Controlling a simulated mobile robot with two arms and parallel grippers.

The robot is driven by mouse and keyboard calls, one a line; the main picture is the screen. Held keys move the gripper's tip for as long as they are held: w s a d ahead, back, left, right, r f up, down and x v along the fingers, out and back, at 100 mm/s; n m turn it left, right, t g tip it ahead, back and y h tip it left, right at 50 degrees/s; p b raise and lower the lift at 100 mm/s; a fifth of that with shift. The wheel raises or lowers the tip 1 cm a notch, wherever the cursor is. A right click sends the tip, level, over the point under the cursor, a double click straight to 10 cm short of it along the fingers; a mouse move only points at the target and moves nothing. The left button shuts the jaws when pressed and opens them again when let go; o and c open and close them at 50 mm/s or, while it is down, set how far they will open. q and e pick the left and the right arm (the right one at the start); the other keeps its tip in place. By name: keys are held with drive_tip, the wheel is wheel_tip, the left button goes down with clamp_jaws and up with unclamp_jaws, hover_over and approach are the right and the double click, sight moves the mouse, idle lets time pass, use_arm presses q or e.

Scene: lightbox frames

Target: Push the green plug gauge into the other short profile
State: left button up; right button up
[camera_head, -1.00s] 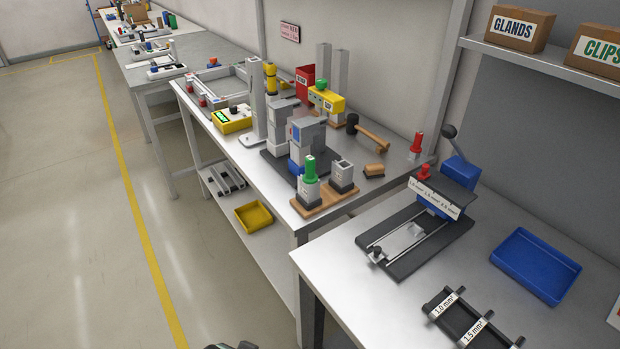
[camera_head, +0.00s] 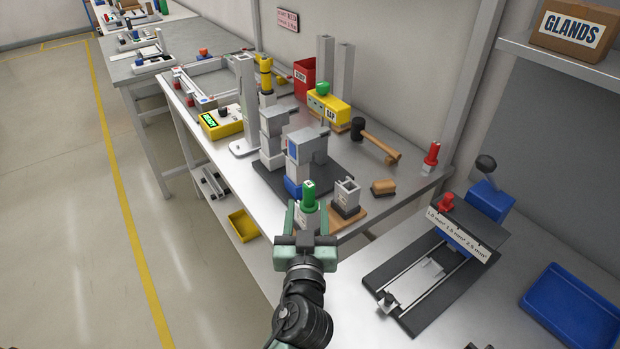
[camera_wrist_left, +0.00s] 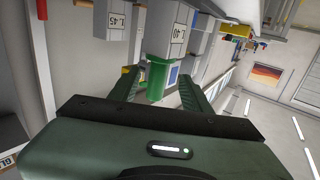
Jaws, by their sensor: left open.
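The green plug gauge (camera_head: 309,195) stands upright at the left short profile (camera_head: 304,221) on a wooden base (camera_head: 352,220); how deep it sits is hidden. The other short profile (camera_head: 346,194), grey with an open top and dark foot, stands just right of it on the same base. My left gripper (camera_head: 309,211) is open, with one finger on each side of the gauge in the head view. In the left wrist view the green gauge (camera_wrist_left: 157,78) shows between the two spread fingers, below a grey block labelled L 40 (camera_wrist_left: 177,38). Contact cannot be told.
A grey and blue fixture (camera_head: 305,160) on a dark plate stands close behind the base. A brush (camera_head: 383,187), a mallet (camera_head: 375,142) and a red-handled plug (camera_head: 431,156) lie or stand to the right. The crimping jig (camera_head: 430,262) occupies the nearer table.

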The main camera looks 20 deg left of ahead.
sight(309, 195)
use_arm(q)
drive_tip(key=shift+w+r, duration=0.2)
drive_tip(key=shift+w, duration=0.35)
drive_tip(key=shift+w+r+p, duration=0.1)
drive_tip(key=shift+r+p, duration=0.2)
drive_tip(key=shift+w+a+r+p, duration=0.25)
drive_tip(key=shift+w+r+p, duration=0.3)
drive_tip(key=shift+w+p, duration=0.3)
drive_tip(key=p+x, duration=0.1)
drive_tip(key=x, duration=0.2)
drive_tip(key=shift+w+a+f+p, duration=0.2)
drive_tip(key=shift+w+a+p, duration=0.1)
drive_tip(key=shift+w, duration=0.25)
drive_tip(key=shift+d, duration=0.1)
clamp_jaws()
use_arm(e)
drive_tip(key=r, duration=0.1)
drive_tip(key=s+r, duration=0.1)
drive_tip(key=r, duration=0.1)
drive_tip(key=shift+s+a+r, duration=0.15)
drive_tip(key=shift+s+r, duration=0.2)
drive_tip(key=shift+s, duration=0.05)
